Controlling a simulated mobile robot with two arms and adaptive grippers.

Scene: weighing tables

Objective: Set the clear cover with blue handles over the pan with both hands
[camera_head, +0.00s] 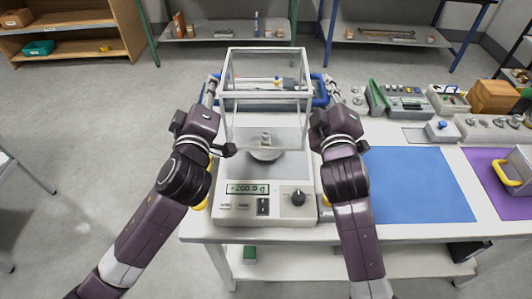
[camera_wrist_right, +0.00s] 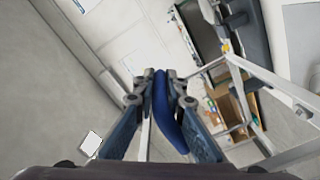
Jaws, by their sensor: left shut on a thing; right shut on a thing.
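The clear cover (camera_head: 268,95) is a see-through box with a pale frame, raised upright over the scale (camera_head: 232,206). The round pan (camera_head: 265,155) shows below and through the cover, with a small metal weight (camera_head: 266,138) on it. My left gripper (camera_head: 211,91) is shut on the cover's left handle. My right gripper (camera_head: 331,90) is shut on the right blue handle; in the right wrist view the blue handle (camera_wrist_right: 168,115) sits between the fingers (camera_wrist_right: 160,86). I cannot tell whether the cover's lower edge touches the scale. The display reads about +200.0 g.
A blue mat (camera_head: 415,185) lies right of the scale, and a purple mat (camera_head: 490,175) with a yellow-handled object (camera_head: 510,172) is further right. Small devices (camera_head: 408,103) and a wooden box (camera_head: 493,97) line the table's back. Shelves stand behind.

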